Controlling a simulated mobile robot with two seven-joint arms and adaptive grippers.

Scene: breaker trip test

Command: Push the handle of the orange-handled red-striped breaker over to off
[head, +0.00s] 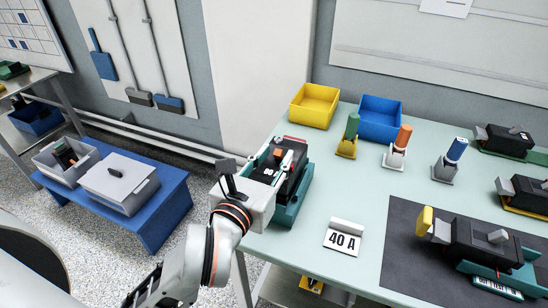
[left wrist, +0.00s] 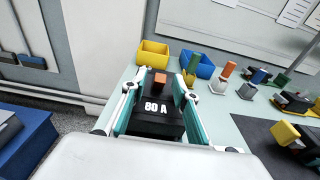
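The orange-handled breaker (head: 292,180) is a black block in a teal holder at the left end of the table. A bit of red shows at its far end in the head view. In the left wrist view the breaker (left wrist: 163,122) reads "80 A", and its orange handle (left wrist: 160,79) stands up at the far end. My left gripper (head: 281,156) reaches over the breaker from the near left. In the left wrist view its fingers (left wrist: 159,82) are spread either side of the handle, with gaps showing. Contact cannot be told. My right gripper is out of view.
A yellow bin (head: 313,105) and a blue bin (head: 380,118) stand behind. Upright coloured-handled items, one green (head: 351,128), stand nearby. A "40 A" card (head: 344,238) lies right of the breaker. A yellow-handled breaker (head: 470,242) sits on a dark mat (head: 400,262).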

